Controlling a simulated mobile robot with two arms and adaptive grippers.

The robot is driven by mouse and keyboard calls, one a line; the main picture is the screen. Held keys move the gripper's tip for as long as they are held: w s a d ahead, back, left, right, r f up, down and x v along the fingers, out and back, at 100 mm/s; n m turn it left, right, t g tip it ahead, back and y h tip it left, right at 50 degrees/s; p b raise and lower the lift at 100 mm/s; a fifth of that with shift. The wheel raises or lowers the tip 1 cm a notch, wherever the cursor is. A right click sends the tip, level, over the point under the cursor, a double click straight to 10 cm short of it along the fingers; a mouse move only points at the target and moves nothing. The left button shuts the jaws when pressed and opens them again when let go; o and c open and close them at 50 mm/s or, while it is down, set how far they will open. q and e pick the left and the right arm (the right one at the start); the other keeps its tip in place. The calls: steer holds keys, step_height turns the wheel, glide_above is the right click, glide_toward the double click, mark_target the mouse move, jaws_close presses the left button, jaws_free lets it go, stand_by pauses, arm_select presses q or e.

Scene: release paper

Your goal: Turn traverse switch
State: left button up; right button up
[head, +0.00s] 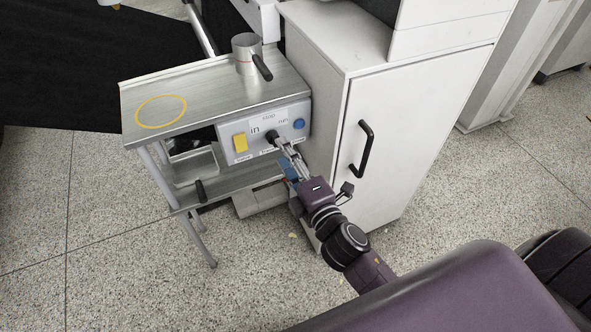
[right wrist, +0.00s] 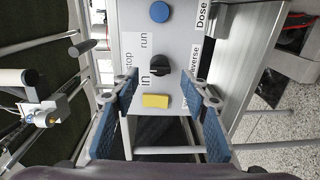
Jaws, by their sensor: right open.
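The control box (head: 240,146) is a light grey panel on the front of a metal bench. Its black knob (head: 271,135) has the labels "in", "stop" and "run" around it. The black knob (right wrist: 160,70) also shows in the right wrist view, above a yellow switch (right wrist: 155,101) and below a blue button (right wrist: 159,12). Which label the knob points at is unclear. My right gripper (head: 281,148) is open in front of the panel. In the right wrist view its blue-padded fingers (right wrist: 160,92) stand wide apart, with the knob between and just beyond the tips. My left gripper is not in view.
The bench top (head: 200,90) has a yellow ring (head: 161,111) and a metal cup with a black handle (head: 247,54). A white cabinet (head: 385,150) stands close on the right of the panel. A tray (head: 197,166) sits below the bench top. Speckled floor lies in front.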

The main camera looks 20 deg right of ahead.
steer(key=s, duration=0.6)
steer(key=shift+s+d+r, duration=0.15)
steer(key=shift+d+r, duration=0.05)
steer(key=shift+d, duration=0.05)
steer(key=shift+d, duration=0.1)
